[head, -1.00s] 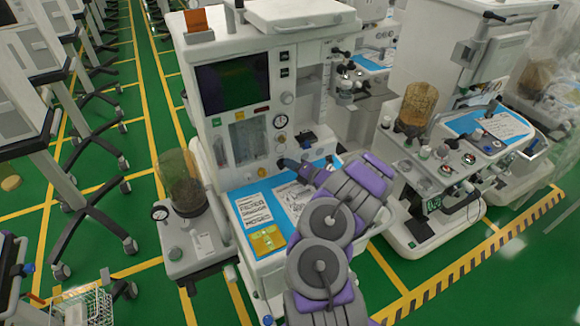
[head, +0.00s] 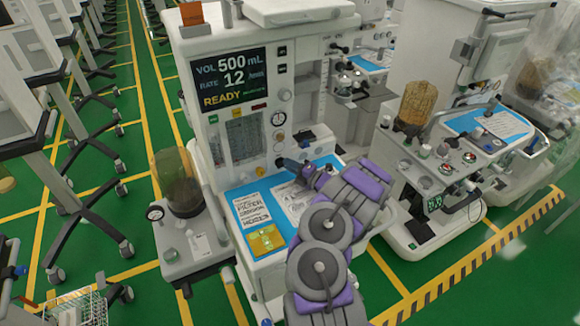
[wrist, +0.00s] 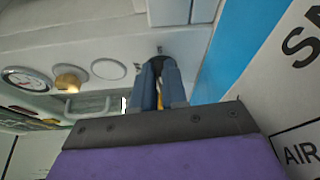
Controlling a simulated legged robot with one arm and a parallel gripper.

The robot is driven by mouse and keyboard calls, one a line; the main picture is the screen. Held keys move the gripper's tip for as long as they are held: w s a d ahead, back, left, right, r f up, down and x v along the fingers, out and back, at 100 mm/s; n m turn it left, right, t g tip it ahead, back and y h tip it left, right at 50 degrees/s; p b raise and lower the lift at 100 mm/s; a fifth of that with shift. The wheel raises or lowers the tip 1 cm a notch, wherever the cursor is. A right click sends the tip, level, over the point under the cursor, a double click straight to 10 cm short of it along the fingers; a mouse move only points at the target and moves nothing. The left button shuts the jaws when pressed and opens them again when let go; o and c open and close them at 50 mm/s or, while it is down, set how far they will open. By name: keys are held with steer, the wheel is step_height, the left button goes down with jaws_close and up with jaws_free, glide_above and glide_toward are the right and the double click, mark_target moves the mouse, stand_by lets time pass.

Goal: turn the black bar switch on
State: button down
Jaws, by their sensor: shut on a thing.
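My gripper (head: 283,163) is at the lower front panel of the white anaesthesia machine (head: 330,45), just above its blue worktop. In the wrist view, its two blue-grey fingers (wrist: 158,82) are close together against the panel and shut on the black bar switch. The switch is almost wholly hidden by the fingers, so its angle cannot be told. The machine's screen (head: 230,78) is lit and reads VOL 500 mL, RATE 12, READY.
A round gauge (wrist: 27,79) and a tan knob (wrist: 70,80) sit left of the fingers. Printed sheets (head: 252,207) and a yellow card (head: 266,240) lie on the worktop. A second machine (head: 440,165) stands close on the right.

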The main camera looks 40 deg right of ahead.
steer(key=shift+s+d+f, duration=0.1)
steer(key=shift+d+f, duration=0.05)
steer(key=c, duration=1.2)
jaws_free()
steer(key=shift+d, duration=0.2)
steer(key=shift+o, duration=0.2)
steer(key=shift+a, duration=0.1)
steer(key=shift+s, duration=0.2)
steer(key=s+p, duration=0.1)
steer(key=s, duration=0.2)
steer(key=s+d+p, duration=0.1)
steer(key=s, duration=0.2)
steer(key=s+d, duration=0.1)
steer(key=s, duration=0.3)
steer(key=shift+r+p, duration=0.2)
steer(key=shift+p, duration=0.2)
steer(key=shift+s, duration=0.65)
steer(key=shift+w, duration=0.1)
